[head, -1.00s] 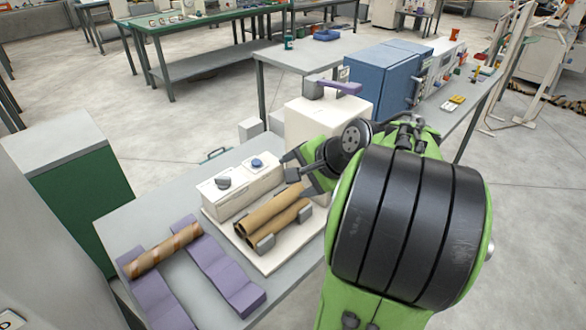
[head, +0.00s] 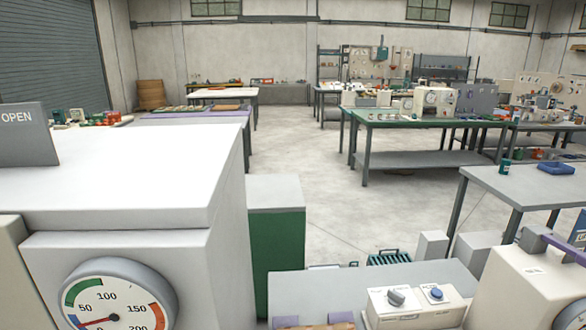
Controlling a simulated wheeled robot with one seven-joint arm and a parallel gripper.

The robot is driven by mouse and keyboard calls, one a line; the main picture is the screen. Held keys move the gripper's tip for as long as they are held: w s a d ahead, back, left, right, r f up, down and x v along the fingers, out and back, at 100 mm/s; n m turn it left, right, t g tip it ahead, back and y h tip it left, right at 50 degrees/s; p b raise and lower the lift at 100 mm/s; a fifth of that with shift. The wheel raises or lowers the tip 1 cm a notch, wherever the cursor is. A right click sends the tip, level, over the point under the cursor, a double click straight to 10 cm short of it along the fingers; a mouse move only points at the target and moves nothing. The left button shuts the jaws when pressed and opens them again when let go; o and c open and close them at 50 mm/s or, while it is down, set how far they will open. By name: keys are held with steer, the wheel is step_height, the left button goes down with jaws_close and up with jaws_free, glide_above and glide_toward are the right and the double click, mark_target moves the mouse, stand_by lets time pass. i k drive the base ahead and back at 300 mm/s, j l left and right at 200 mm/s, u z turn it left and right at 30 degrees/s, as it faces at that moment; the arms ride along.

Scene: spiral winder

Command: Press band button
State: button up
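A pale control box (head: 415,314) stands on the grey winder table (head: 320,290) at the lower right of the head view, cut by the bottom edge. Its top carries a grey knob (head: 396,298) on the left and a round blue button (head: 437,294) on the right. Small labels sit by both, too small to read. I cannot tell from the label whether the blue button is the band button. My gripper and arm are out of view. Nothing is seen touching the box.
A large white machine with a dial gauge (head: 107,305) and an OPEN sign (head: 22,134) fills the near left. A green cabinet (head: 277,250) stands behind it. A white machine (head: 515,285) with a purple part is right of the control box. Open floor (head: 310,165) lies beyond, between workbenches.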

mark_target(437, 292)
steer(key=l+u, duration=0.35)
steer(key=i+l+u, duration=0.1)
steer(key=u, duration=0.25)
steer(key=l+u, duration=0.4)
